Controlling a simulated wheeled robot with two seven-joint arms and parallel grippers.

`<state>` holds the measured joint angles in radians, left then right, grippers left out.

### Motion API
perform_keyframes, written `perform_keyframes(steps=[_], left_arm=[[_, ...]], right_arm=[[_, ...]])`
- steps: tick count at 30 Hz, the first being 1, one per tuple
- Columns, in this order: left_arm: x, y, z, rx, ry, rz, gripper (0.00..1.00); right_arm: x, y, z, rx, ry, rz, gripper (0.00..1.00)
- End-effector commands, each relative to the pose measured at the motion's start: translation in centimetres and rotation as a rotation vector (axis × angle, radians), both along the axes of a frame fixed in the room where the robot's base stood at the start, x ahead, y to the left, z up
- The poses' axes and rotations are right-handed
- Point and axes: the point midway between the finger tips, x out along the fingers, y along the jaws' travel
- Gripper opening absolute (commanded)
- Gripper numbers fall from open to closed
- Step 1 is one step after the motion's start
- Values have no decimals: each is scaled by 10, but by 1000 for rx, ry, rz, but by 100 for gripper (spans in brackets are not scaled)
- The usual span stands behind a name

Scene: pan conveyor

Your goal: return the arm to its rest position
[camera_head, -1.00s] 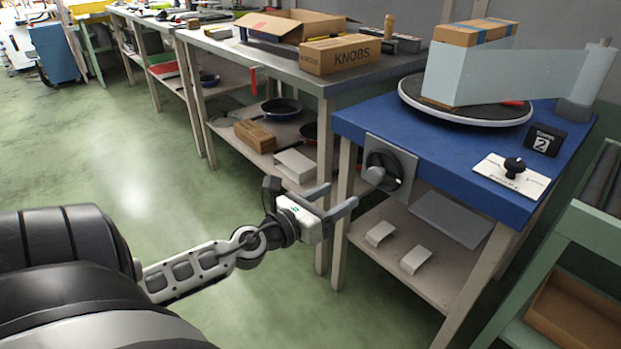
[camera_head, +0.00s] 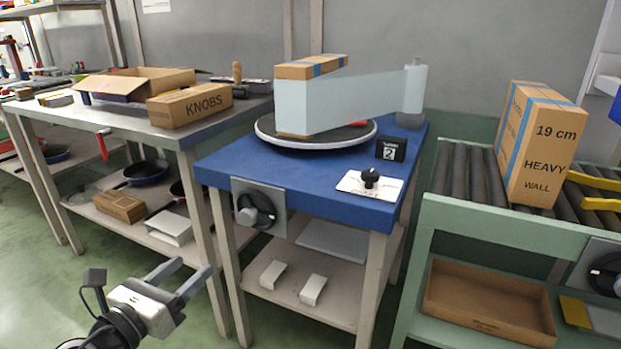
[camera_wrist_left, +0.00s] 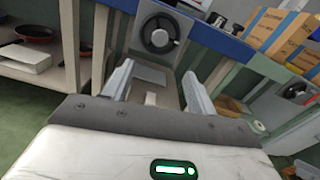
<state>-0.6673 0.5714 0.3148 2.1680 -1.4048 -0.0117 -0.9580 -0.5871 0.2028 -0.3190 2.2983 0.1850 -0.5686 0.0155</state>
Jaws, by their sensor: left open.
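My left gripper (camera_head: 180,277) is at the lower left of the head view, in front of the tables and below their tops. Its two fingers are apart with nothing between them. In the left wrist view the open fingers (camera_wrist_left: 158,85) point toward the blue table's dial panel (camera_wrist_left: 160,35) and lower shelf, apart from both. My right gripper is not in view.
The blue table (camera_head: 300,183) carries a turntable (camera_head: 262,130) with a film-wrapped box (camera_head: 310,68). The metal table (camera_head: 120,122) with a KNOBS box (camera_head: 190,105) is to its left. A roller conveyor (camera_head: 455,175) with a HEAVY box (camera_head: 540,145) is at right. Green floor is clear at lower left.

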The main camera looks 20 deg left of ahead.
Motion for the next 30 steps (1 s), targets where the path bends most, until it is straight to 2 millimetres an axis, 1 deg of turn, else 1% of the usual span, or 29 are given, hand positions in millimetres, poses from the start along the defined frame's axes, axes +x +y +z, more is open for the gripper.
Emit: perform_keyframes(steps=[2,5,8,10,11,12,14,15,17,18,21,24,30], left_arm=[[0,0,0,-8,1,0,57],[0,-6,-3,-125,4,10,57],[-1,-19,-11,-444,20,38,57],[-3,-34,-22,-783,49,72,57],[-3,-42,-28,-947,69,90,57],[-4,-55,-38,-1172,101,118,57],[-6,-74,-51,-1475,156,163,57],[-8,-88,-59,-1652,195,192,57],[-10,-107,-69,-1869,252,234,57],[-12,-120,-75,-1993,291,261,57],[-17,-149,-85,-2254,385,327,57],[-22,-177,-90,-2466,479,390,57],[-35,-231,-93,-2810,686,532,57]], right_arm=[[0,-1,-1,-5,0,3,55],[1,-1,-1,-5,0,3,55],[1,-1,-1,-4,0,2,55],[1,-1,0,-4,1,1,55],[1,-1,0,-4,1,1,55],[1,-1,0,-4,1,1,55],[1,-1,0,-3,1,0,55],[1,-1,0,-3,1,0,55],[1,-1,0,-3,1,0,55],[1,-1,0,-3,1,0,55],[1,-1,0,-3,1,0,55],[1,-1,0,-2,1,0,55],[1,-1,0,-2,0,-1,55]])
